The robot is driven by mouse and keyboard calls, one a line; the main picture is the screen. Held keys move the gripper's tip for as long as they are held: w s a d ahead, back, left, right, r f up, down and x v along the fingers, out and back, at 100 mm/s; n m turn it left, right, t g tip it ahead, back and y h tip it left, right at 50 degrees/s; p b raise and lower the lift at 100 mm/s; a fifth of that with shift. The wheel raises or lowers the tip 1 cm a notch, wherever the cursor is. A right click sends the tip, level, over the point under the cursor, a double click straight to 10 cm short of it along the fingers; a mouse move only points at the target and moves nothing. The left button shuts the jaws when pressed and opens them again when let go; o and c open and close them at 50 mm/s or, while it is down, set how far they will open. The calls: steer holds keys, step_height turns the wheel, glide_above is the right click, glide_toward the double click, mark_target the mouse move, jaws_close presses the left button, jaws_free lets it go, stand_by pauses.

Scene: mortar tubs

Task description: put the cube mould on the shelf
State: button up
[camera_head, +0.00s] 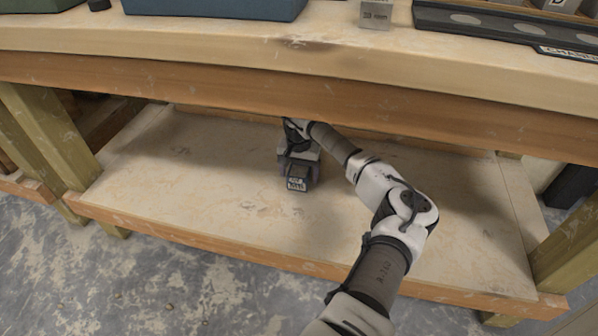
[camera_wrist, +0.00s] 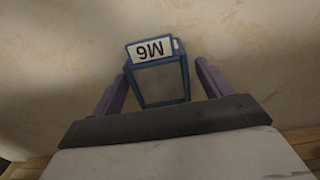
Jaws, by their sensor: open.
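A small cube mould (camera_head: 297,184) with a white label stands on the lower shelf (camera_head: 200,180) of the bench, around its middle. In the wrist view the cube mould (camera_wrist: 160,82) has a grey face, a blue frame and a tag reading "M6", seen upside down. My gripper (camera_head: 298,160) reaches in under the bench top, right at the mould. In the wrist view the purple fingers of my gripper (camera_wrist: 158,80) are open, one on each side of the mould, with a narrow gap showing beside it. The mould's underside is hidden.
The bench top's front beam (camera_head: 300,95) runs above my forearm. Wooden posts (camera_head: 50,130) stand at the shelf's ends. The shelf is bare left and right of the mould. On the bench top are a blue tub (camera_head: 215,8), a small grey block (camera_head: 376,14) and a dark rack (camera_head: 480,20).

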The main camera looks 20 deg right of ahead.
mark_target(299, 172)
step_height(299, 172, up, 8)
steer(key=shift+f+p, duration=0.1)
steer(key=shift+p, duration=1.1)
